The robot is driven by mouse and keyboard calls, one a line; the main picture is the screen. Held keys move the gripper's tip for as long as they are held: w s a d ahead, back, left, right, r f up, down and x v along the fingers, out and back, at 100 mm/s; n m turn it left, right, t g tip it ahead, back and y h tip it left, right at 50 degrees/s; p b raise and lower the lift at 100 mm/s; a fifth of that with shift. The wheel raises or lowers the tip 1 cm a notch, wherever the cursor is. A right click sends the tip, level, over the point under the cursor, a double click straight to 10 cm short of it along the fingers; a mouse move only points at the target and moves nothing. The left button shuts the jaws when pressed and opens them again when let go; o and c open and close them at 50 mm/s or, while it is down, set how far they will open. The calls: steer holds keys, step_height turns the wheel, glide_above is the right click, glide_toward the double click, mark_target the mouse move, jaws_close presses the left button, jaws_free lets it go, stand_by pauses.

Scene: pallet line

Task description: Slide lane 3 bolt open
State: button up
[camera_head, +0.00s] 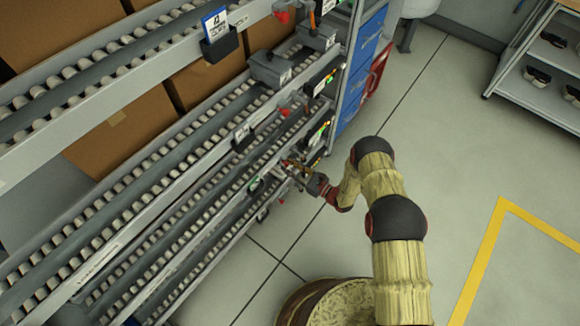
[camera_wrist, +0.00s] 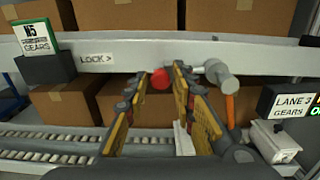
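A red round knob (camera_wrist: 161,79) sits at the grey rail in the wrist view, to the right of a "LOCK >" label (camera_wrist: 96,59). I take it for the bolt's knob; the bolt's rod is not clear. My gripper (camera_wrist: 158,85) is open, with a finger on either side of the knob; I cannot tell whether they touch it. In the head view my gripper (camera_head: 290,170) is at the rack's lane ends, and the knob is too small to make out. A "LANE 3 GEARS" sign (camera_wrist: 292,103) stands at the right in the wrist view.
A grey rounded fitting with an orange shaft (camera_wrist: 229,106) is close right of my fingers. An "N5 GEARS" sign (camera_wrist: 33,38) is at left. Cardboard boxes (camera_wrist: 68,104) stand behind the rail, above rollers (camera_wrist: 50,142). The floor (camera_head: 450,120) right of my arm is clear.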

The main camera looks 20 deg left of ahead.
jaws_close()
stand_by(0.3)
steer(key=shift+s+a+p, duration=0.15)
steer(key=shift+s+a, duration=0.15)
steer(key=shift+s, duration=0.45)
steer(key=shift+s+a+p, duration=0.15)
steer(key=shift+s+a, duration=0.15)
steer(key=shift+s, duration=0.45)
steer(key=shift+s+a+p, duration=0.15)
steer(key=shift+s+a, duration=0.15)
steer(key=shift+s, duration=0.45)
steer(key=shift+o, duration=1.8)
jaws_free()
steer(key=shift+s+a, duration=0.1)
